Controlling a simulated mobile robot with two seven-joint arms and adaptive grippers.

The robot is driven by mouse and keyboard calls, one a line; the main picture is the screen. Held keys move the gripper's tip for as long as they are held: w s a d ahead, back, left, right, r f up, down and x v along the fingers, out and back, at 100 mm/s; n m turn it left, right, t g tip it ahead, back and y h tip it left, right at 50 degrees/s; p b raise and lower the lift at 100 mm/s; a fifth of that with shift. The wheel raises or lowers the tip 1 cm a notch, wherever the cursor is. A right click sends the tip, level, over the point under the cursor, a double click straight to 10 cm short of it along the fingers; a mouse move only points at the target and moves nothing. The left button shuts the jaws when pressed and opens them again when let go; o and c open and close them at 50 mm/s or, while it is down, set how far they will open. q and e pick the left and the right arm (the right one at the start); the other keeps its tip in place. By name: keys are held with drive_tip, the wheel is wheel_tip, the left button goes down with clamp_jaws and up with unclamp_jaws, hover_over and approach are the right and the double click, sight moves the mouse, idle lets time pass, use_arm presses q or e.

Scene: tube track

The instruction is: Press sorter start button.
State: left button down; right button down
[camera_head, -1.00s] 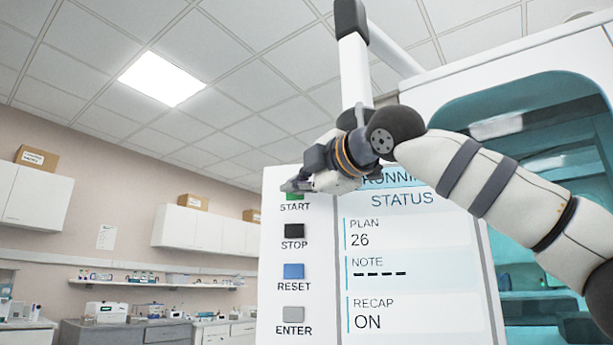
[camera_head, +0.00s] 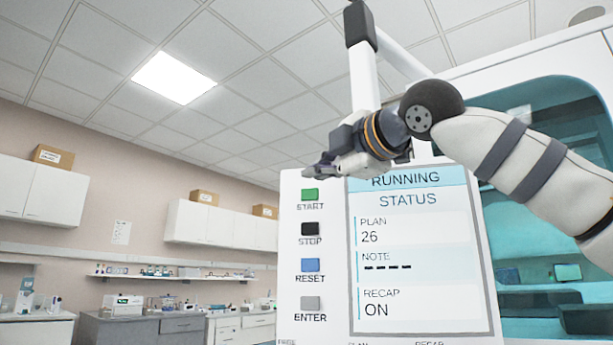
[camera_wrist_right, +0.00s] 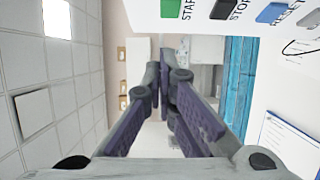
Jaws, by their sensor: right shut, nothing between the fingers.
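The green START button (camera_head: 310,195) is at the top of a column of buttons on the sorter's white control panel (camera_head: 327,262). It also shows at the top of the right wrist view (camera_wrist_right: 171,9). The panel's screen (camera_head: 408,245) reads RUNNING STATUS, PLAN 26, RECAP ON. My right gripper (camera_head: 312,172) is shut and empty, just above the START button in the head view, with the button in plain sight. In the right wrist view its fingertips (camera_wrist_right: 160,72) meet, apart from the button. My left gripper is not in view.
Below START are the black STOP button (camera_head: 310,229), the blue RESET button (camera_head: 311,265) and the grey ENTER button (camera_head: 311,303). The sorter's glass-fronted cabinet (camera_head: 545,225) stands at the right. Lab counters (camera_head: 140,327) and wall cabinets (camera_head: 200,222) are far behind at the left.

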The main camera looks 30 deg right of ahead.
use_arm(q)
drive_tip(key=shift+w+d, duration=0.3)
use_arm(e)
drive_tip(key=s, duration=0.2)
drive_tip(key=s+d, duration=0.1)
drive_tip(key=s, duration=0.2)
drive_tip(key=shift+f, duration=0.2)
